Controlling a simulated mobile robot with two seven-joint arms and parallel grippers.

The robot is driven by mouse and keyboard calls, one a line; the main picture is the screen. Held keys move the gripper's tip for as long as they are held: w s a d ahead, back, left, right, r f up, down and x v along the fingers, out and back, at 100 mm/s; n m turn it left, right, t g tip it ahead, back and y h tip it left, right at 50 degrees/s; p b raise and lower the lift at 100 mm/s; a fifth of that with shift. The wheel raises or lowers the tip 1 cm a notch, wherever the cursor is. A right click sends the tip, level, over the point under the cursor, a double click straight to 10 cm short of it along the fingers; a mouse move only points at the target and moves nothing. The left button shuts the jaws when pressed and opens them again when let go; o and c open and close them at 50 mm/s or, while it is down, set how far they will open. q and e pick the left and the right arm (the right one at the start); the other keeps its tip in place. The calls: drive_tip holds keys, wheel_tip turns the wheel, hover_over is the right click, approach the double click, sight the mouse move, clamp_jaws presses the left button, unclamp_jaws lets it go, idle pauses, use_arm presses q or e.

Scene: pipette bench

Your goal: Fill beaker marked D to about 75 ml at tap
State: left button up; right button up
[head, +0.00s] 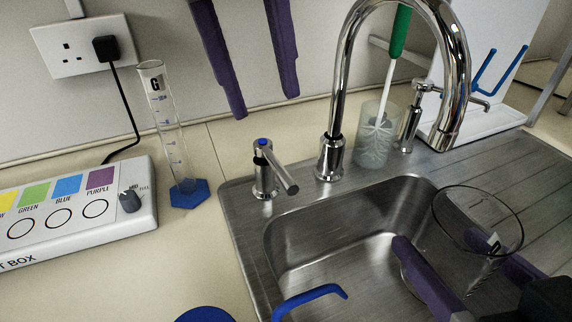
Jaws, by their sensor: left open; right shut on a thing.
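The clear glass beaker (462,232) is over the right part of the sink (330,240). Its mark is only partly visible and I cannot read the letter or tell the water level. My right gripper (452,256) is shut on the beaker, with purple fingers around its lower part. The chrome tap (340,105) arches over the back of the sink; its spout end is behind the beaker, above and left of it. No stream shows from the spout. A blue-dotted lever valve (265,172) stands left of the tap. My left gripper (265,104) is open and empty above the counter, behind that valve.
A measuring cylinder marked G (165,125) on a blue base and a box with coloured labels (75,215) stand on the left. A blue handle (310,298) is at the sink front.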

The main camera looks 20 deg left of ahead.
sight(287, 179)
use_arm(q)
drive_tip(key=f, duration=0.3)
drive_tip(key=w+d+f, duration=0.1)
drive_tip(key=f, duration=0.7)
drive_tip(key=shift+w+d+f, duration=0.2)
drive_tip(key=shift+d, duration=0.2)
clamp_jaws()
idle(0.8)
